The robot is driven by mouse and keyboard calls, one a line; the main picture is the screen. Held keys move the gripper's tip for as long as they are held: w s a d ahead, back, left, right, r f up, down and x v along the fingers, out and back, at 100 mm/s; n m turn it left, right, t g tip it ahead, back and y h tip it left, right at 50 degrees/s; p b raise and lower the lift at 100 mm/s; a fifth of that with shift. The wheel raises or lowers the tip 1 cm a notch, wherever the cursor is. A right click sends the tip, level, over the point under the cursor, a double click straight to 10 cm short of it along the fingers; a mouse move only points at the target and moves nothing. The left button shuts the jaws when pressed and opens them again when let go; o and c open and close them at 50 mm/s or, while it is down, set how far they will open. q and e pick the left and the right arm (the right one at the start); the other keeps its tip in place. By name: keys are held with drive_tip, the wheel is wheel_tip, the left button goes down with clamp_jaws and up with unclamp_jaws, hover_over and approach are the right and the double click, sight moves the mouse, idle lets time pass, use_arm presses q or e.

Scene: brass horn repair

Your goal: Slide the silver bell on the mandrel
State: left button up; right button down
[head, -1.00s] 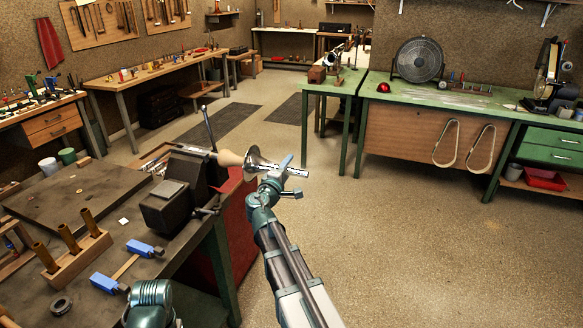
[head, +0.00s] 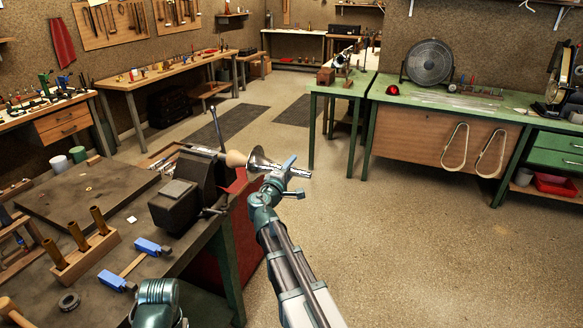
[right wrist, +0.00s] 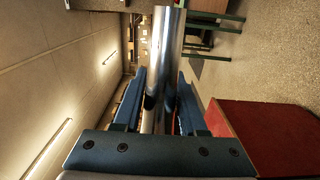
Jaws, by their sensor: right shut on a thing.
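The silver bell (head: 260,162) is a flared cone with its wide mouth to the left and its narrow tube to the right. My right gripper (head: 284,168) is shut on the tube. In the right wrist view the shiny tube (right wrist: 164,60) lies between its blue fingers. The pale wooden mandrel (head: 236,158) points right from a dark vise (head: 178,203) at the bench edge. The bell's mouth overlaps the mandrel's right end and looks roughly in line with it. How deep the mandrel sits inside is hidden.
An upright rod stands behind the vise. The floor right of my right arm is clear.

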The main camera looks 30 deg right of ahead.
drive_tip(key=shift+w+a, duration=0.1)
idle(0.4)
drive_tip(key=shift+w+a, duration=1.6)
drive_tip(key=shift+w, duration=0.25)
drive_tip(key=shift+w+a, duration=1.55)
drive_tip(key=shift+w, duration=0.3)
drive_tip(key=shift+c, duration=1.9)
unclamp_jaws()
drive_tip(key=shift+s+a, duration=0.1)
drive_tip(key=v, duration=1.3)
drive_tip(key=shift+a, duration=0.3)
drive_tip(key=shift+s, duration=0.15)
drive_tip(key=s+a+f+m+g+y, duration=0.45)
drive_tip(key=s+f+g+y, duration=0.2)
drive_tip(key=s+f, duration=0.8)
drive_tip(key=s+a+f+g+y, duration=0.2)
drive_tip(key=s+a+f+y, duration=0.1)
drive_tip(key=s+a, duration=0.3)
drive_tip(key=s+a+f+g+y, duration=0.3)
drive_tip(key=s+a+f, duration=0.1)
drive_tip(key=s+a, duration=0.3)
drive_tip(key=shift+s, duration=0.75)
